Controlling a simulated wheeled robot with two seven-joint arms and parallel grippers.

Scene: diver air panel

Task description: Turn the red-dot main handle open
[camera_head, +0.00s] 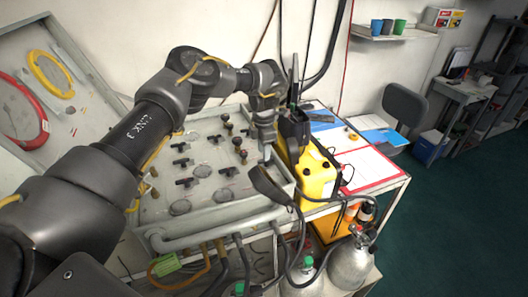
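The grey air panel (158,208) lies as a shallow open case on a white bench, with several black T-shaped handles (186,183) and dark round knobs on its face. I cannot pick out a red dot on any handle at this size, so the main handle is not certain. My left arm reaches in from the left across the panel. My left gripper (266,150) points down over the panel's right side, near its right wall. Its fingers are small and partly merged with dark things behind, so their gap is unclear. My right gripper is not in view.
A yellow case (317,176) stands right of the panel, with dark equipment above it. A black hose crosses the panel's front right corner. Gas cylinders (350,264) stand below the bench front. A red-edged sheet (370,168) lies at right. The raised lid (84,98) holds coiled hoses.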

